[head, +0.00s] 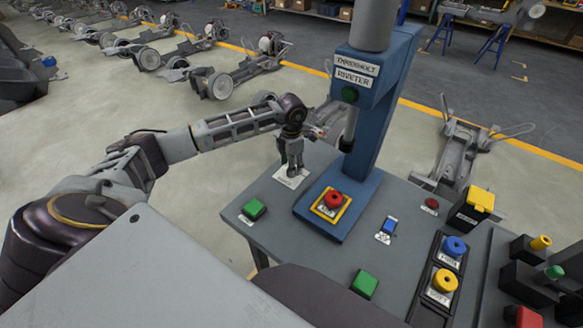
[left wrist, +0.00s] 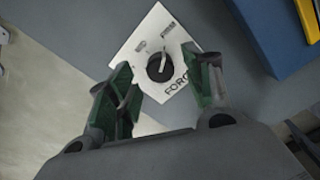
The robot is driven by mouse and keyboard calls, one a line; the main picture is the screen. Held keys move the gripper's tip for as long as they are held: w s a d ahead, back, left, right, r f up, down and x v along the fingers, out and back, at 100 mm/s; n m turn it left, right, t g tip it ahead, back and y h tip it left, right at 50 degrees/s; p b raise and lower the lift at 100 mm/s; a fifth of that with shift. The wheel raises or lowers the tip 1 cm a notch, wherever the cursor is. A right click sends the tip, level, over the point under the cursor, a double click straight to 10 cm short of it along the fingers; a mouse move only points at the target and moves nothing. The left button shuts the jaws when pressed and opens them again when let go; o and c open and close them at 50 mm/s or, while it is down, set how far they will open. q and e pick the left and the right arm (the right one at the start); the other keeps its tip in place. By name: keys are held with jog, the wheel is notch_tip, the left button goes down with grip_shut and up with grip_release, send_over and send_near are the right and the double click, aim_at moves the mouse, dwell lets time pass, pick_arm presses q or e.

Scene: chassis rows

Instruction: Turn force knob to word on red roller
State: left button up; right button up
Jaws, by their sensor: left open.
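The force knob (left wrist: 160,67) is a black round dial with a pale pointer on a white plate (left wrist: 146,42) lettered FORCE. The plate carries small marks around the knob, too small to read, and I cannot make out a red roller on it. In the head view the plate (head: 290,181) lies on the grey bench left of the blue riveter, with the knob hidden by my gripper. My left gripper (head: 292,155) points down over the plate. In the left wrist view its green-padded fingers (left wrist: 157,78) are open, one on each side of the knob. My right gripper is out of view.
The blue riveter (head: 370,130) stands close right of the plate, with a red button (head: 333,199) on its base. Green buttons (head: 254,208) (head: 364,284) sit on the bench (head: 300,240). Blue and yellow knobs (head: 455,246) (head: 444,281) are at the right. Chassis rows fill the floor behind.

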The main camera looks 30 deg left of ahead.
pick_arm(q)
jog(key=shift+f, duration=0.9)
jog(key=c, duration=1)
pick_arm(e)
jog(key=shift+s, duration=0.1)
